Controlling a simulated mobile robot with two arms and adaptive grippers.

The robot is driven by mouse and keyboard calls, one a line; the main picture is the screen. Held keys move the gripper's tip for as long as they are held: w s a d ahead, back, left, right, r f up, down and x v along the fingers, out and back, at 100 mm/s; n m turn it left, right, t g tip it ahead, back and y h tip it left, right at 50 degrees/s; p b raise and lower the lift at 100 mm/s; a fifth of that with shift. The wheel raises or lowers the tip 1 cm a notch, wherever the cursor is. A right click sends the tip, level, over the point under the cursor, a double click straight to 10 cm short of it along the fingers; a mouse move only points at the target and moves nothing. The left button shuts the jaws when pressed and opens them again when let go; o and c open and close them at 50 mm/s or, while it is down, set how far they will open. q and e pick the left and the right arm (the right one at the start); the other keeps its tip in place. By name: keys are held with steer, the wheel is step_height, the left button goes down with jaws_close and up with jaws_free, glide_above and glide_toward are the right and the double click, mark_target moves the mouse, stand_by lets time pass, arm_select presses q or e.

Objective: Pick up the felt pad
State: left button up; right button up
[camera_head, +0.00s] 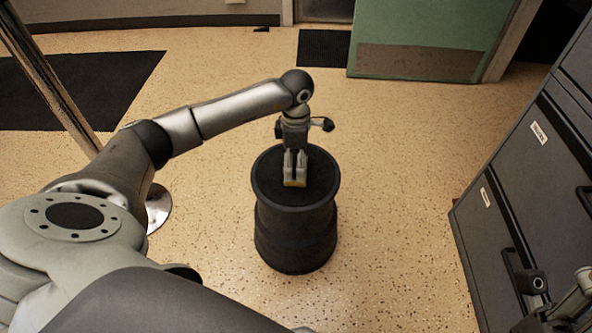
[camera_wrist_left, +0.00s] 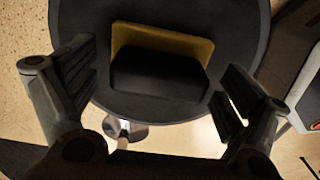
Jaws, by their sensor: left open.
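The felt pad, a mustard-yellow and black block (camera_wrist_left: 160,74), lies on the flat top of a black drum (camera_head: 265,182). In the head view only a yellow sliver of the pad (camera_head: 294,184) shows below my left fingertips; the rest is hidden. My left gripper (camera_head: 295,170) points down over the drum top. In the left wrist view its jaws (camera_wrist_left: 157,75) are spread wide, one to each side of the pad, with gaps between. I cannot tell how high the fingertips are above the drum. Part of my right arm's end (camera_head: 560,292) shows at the lower right edge, its fingers unclear.
A dark cabinet with drawers (camera_head: 520,190) stands at the right. A metal pole (camera_head: 55,88) rises at the left. A green panel (camera_head: 430,35) and dark mats (camera_head: 70,90) lie beyond the drum.

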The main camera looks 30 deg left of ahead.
arm_select(q)
steer(key=shift+c, duration=0.6)
steer(key=c, duration=1.1)
steer(key=shift+r, duration=0.15)
